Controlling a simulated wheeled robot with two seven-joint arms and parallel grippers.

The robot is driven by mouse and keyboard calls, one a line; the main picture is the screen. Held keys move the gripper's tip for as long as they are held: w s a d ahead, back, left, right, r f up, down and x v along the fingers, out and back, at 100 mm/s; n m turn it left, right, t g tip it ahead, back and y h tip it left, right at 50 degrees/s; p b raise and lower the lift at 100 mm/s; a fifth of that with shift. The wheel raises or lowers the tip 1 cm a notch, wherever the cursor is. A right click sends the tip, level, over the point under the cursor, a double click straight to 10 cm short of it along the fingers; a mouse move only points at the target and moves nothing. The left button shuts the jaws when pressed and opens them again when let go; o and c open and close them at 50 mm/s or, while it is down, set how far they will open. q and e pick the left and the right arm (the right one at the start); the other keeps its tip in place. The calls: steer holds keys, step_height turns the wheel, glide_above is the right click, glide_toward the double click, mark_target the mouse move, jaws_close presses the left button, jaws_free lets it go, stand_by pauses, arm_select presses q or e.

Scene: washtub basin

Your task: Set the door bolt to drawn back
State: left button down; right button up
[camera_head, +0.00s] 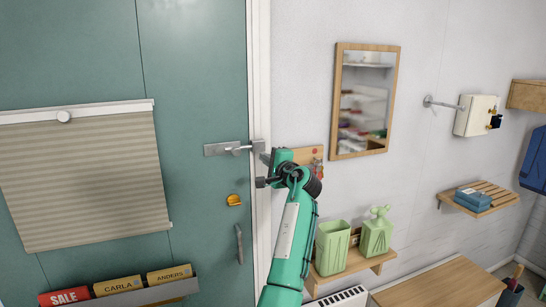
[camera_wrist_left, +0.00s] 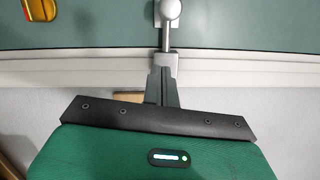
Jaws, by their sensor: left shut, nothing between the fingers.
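The door bolt (camera_head: 224,149) is a grey metal plate with a sliding rod and knob on the green door, near its right edge. Its rod reaches across to a metal keep (camera_head: 258,146) on the white frame. In the left wrist view the round knob (camera_wrist_left: 168,10) shows at the top. My left gripper (camera_head: 263,158) is at the keep, just right of the knob. Its fingers (camera_wrist_left: 163,70) are shut and empty, pointing at the bolt and overlapping the keep in view. I cannot tell whether they touch it. My right gripper is not in view.
An orange latch (camera_head: 234,200) and a pull handle (camera_head: 239,243) sit below the bolt. A wooden key board (camera_head: 306,154) hangs right of the frame, close behind my arm. A blind (camera_head: 85,180) and a sign rack (camera_head: 125,292) are on the door's left.

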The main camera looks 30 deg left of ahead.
mark_target(235, 150)
arm_select(q)
steer(key=a+p, duration=0.1)
steer(key=s+a+p, duration=0.1)
steer(key=a, duration=0.1)
steer(key=a+p, duration=0.1)
steer(key=a, duration=0.1)
steer(key=shift+s+r+p, duration=0.25)
steer(key=shift+r+p, duration=0.1)
steer(key=shift+a, duration=0.1)
